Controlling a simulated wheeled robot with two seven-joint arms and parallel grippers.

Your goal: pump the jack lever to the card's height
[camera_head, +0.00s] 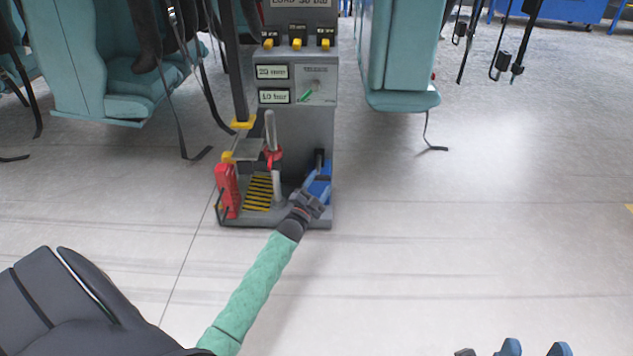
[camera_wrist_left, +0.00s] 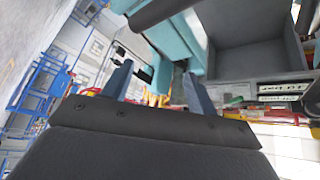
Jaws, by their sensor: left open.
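The jack lever has a green sleeve (camera_head: 255,290) and a dark socket end at the foot of the grey pedestal. It slants toward me, and its near end leaves the picture's bottom edge. A blue part of the jack (camera_head: 319,183) shows beside the socket. In the left wrist view my left gripper (camera_wrist_left: 158,88) is open, with two blue-grey fingers apart and no lever between them. My right gripper (camera_head: 534,350) shows only its blue fingertips, apart, at the bottom of the head view. I cannot tell which marking is the card.

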